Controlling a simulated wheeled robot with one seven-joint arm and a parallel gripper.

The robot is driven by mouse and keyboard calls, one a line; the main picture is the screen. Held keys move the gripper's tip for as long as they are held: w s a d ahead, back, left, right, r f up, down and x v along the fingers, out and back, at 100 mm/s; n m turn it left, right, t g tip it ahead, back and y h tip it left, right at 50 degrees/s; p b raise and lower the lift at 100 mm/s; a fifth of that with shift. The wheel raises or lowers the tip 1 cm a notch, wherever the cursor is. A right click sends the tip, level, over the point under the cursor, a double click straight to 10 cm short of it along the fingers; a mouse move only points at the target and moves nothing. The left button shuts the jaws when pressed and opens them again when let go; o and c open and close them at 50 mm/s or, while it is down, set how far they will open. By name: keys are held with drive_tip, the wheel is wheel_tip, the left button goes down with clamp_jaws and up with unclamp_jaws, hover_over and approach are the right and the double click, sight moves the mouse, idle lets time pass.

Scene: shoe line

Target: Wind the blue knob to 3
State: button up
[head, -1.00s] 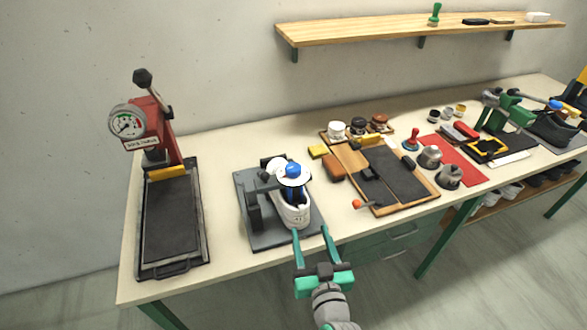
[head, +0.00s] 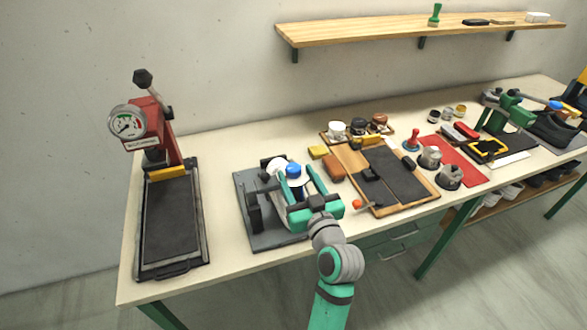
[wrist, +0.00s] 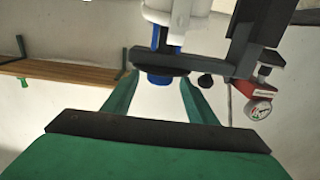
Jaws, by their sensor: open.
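The blue knob (head: 293,170) sits on top of a pale dial plate on the clamp device (head: 254,210), above a white shoe mostly hidden by my gripper. My gripper (head: 294,176) is open, with one finger on each side of the knob in the head view. In the wrist view the blue knob (wrist: 167,80) shows between the two spread green fingers, near their tips, with a visible gap on both sides. The dial's numbers are too small to read, so the knob's setting cannot be told.
A red press with a gauge (head: 128,123) and black bed stands to the left. A wooden board with dark pads (head: 400,172), brushes and several pots lies to the right. A wooden shelf (head: 400,30) hangs above. The table's front edge is near my arm.

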sight(291, 175)
drive_tip(key=shift+x, duration=1.75)
drive_tip(key=c, duration=1.1)
drive_tip(key=shift+o, duration=0.2)
drive_tip(key=shift+m+h, duration=0.5)
drive_tip(key=shift+h, duration=0.3)
drive_tip(key=shift+a+m+t+h, duration=0.1)
drive_tip(key=shift+m+t+h, duration=0.1)
drive_tip(key=shift+m+h, duration=0.95)
drive_tip(key=shift+m+t+h, duration=0.2)
drive_tip(key=shift+m+h, duration=0.45)
drive_tip(key=shift+h, duration=1)
drive_tip(key=shift+m+g+h, duration=0.4)
drive_tip(key=shift+m+h, duration=0.9)
drive_tip(key=shift+h, duration=0.7)
drive_tip(key=shift+m+g+h, duration=0.3)
drive_tip(key=shift+m+h, duration=0.1)
drive_tip(key=shift+h, duration=0.2)
